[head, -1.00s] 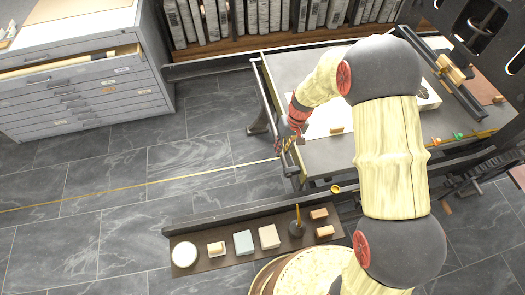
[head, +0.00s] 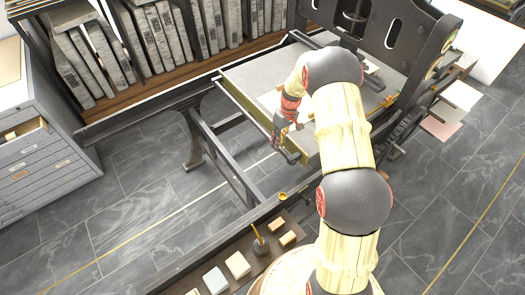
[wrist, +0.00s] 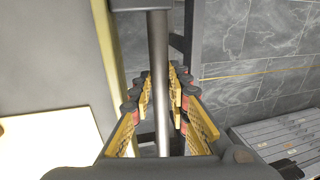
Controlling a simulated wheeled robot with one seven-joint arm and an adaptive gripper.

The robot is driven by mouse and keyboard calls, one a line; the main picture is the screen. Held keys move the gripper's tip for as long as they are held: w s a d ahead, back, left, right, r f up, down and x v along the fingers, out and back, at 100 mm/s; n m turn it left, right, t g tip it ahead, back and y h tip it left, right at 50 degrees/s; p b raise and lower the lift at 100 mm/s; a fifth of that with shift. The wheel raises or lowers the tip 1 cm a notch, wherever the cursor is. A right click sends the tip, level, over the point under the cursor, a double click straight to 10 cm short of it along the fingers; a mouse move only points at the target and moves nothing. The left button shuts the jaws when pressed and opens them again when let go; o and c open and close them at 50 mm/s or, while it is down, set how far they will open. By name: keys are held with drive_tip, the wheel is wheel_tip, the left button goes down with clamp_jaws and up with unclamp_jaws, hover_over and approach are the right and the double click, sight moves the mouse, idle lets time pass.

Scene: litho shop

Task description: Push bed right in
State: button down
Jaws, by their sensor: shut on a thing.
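The press bed (head: 248,75) is a flat grey slab on long dark rails, its right part between the press's dark uprights (head: 412,40). A pale sheet (wrist: 40,150) lies on it, mostly hidden by my arm in the head view. A dark bar handle (head: 238,104) runs along the bed's left end. My gripper (head: 282,138) is at the near end of that bar. In the wrist view the bar (wrist: 158,50) passes between the fingers of my gripper (wrist: 157,88), which are shut on it.
Empty rail (head: 125,118) and open frame extend left of the bed. A shelf (head: 160,40) of grey slabs stands behind. A drawer cabinet (head: 40,165) is at left. A tool ledge (head: 195,258) with blocks and a pot is in front. Tiled floor (head: 460,210) is clear at right.

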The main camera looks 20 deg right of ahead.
sight(297, 133)
drive_tip(key=d, duration=0.3)
drive_tip(key=w+d, duration=0.1)
drive_tip(key=d, duration=0.2)
drive_tip(key=w+d, duration=0.1)
drive_tip(key=d, duration=0.3)
drive_tip(key=shift+w+f, duration=0.1)
drive_tip(key=shift+w, duration=0.05)
drive_tip(key=shift+w+d, duration=0.15)
drive_tip(key=shift+d, duration=0.15)
drive_tip(key=c, duration=2)
unclamp_jaws()
drive_tip(key=shift+d, duration=0.15)
drive_tip(key=r, duration=0.4)
drive_tip(key=d+r, duration=0.1)
drive_tip(key=r, duration=0.3)
drive_tip(key=d+r, duration=0.1)
drive_tip(key=r, duration=0.3)
drive_tip(key=shift+w, duration=0.3)
